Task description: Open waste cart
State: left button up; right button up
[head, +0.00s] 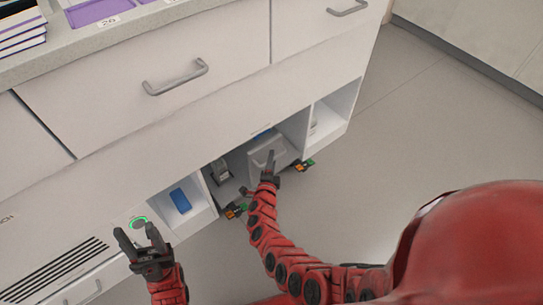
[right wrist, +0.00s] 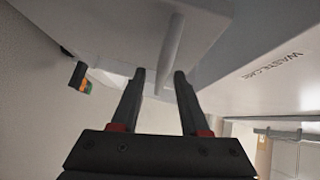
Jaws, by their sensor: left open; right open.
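The waste cart (head: 285,154) is a pale box with a grey front, standing in the low middle bay of the cabinet. Orange and green parts (head: 302,166) show at its foot. My right gripper (head: 269,166) is open in front of the cart. In the right wrist view, the cart's grey bar handle (right wrist: 172,52) lies between or just beyond the fingertips of this gripper (right wrist: 161,78); contact cannot be told. The words "WASTE CART" are on the cabinet edge (right wrist: 285,65). My left gripper (head: 138,238) is open beside a green-ringed round button (head: 139,223) on the cabinet front.
A blue object (head: 181,201) sits in the bay left of the cart. Wide drawers with grey handles (head: 176,78) are above the bays. A vented panel (head: 60,270) is at lower left. The grey floor (head: 410,130) to the right is clear.

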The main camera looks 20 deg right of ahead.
jog(key=shift+w+d, duration=0.1)
jog(key=shift+w, duration=0.1)
grip_shut()
dwell(1.3)
